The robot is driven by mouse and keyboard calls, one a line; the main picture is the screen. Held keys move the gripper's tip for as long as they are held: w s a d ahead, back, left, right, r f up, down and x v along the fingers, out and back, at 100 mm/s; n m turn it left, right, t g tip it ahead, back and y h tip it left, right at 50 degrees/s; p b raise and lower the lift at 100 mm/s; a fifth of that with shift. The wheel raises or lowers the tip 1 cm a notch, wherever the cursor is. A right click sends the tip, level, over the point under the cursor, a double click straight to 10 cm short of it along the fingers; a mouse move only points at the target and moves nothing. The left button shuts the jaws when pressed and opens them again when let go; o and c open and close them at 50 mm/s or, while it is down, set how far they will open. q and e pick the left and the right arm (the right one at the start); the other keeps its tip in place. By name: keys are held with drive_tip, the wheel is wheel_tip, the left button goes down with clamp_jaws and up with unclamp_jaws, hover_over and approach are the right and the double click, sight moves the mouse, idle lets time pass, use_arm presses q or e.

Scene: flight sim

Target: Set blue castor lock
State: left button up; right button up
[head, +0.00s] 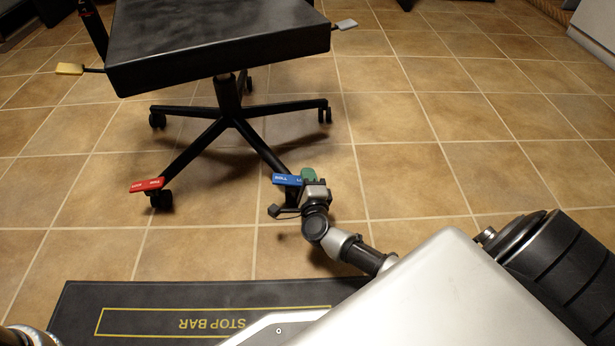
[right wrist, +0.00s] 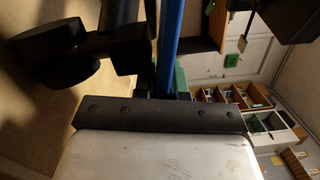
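The blue castor lock (head: 287,180) is a flat pedal with white lettering, over the castor at the near right leg of a black chair (head: 215,45). My right gripper (head: 307,181) is at the pedal's right end, with a green part beside it. In the right wrist view the blue lock (right wrist: 170,45) shows edge-on as a narrow bar running down to the gripper (right wrist: 172,85), where green shows beside it. The finger gap is mostly hidden, so I cannot tell whether the fingers are closed on it. My left gripper is not in view.
A red castor lock (head: 147,185) sits on the near left leg. A yellow paddle (head: 70,69) and a grey paddle (head: 346,25) stick out from the seat. A black STOP BAR mat (head: 75,310) lies in front. Tiled floor at the right is clear.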

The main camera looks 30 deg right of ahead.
drive_tip(key=o, duration=0.4)
